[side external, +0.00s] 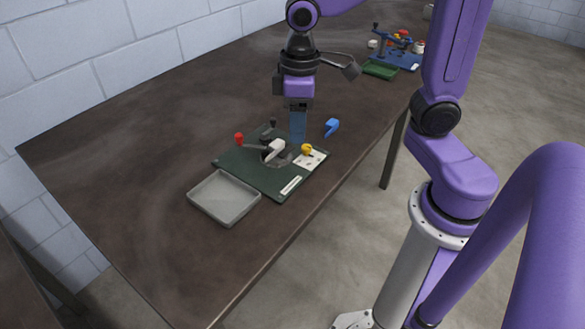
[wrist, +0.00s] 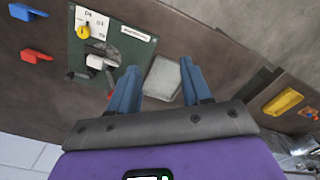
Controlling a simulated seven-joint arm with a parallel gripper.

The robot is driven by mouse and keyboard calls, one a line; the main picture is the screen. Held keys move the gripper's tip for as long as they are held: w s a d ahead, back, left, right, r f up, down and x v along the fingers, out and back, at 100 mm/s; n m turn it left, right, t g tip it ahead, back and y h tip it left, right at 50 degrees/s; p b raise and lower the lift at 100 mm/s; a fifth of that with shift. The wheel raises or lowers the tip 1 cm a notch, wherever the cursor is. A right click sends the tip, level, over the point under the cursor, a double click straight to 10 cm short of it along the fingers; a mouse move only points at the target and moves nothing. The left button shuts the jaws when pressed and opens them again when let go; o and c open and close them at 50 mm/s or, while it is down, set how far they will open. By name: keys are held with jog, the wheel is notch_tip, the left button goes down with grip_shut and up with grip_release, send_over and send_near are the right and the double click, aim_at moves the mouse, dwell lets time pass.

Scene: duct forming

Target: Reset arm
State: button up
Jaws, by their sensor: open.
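My gripper (side external: 298,138) points down over the far side of the dark green board (side external: 283,189), with its blue fingers apart and nothing seen between them. In the wrist view my gripper (wrist: 160,66) shows the same spread fingers. The green board (wrist: 136,48) carries a white lever (side external: 276,149), a yellow knob (side external: 307,149) on a white plate, and dark fittings. A blue handle (side external: 332,126) is just beyond the board's right corner. Whether the fingers touch anything is unclear.
An empty grey tray (side external: 224,197) lies beside the board, near the table's front edge. A blue device (side external: 402,57) and a green tray (side external: 380,70) stand at the table's far end. The brown table (side external: 110,170) is clear to the left. A block wall runs behind.

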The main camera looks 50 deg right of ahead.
jog(key=s+d+f+n, duration=0.2)
jog(key=s+n, duration=0.3)
jog(key=s, duration=0.9)
jog(key=shift+s+d+f+n, duration=0.2)
jog(key=shift+s+f+n, duration=0.1)
jog(key=shift+s+n, duration=0.1)
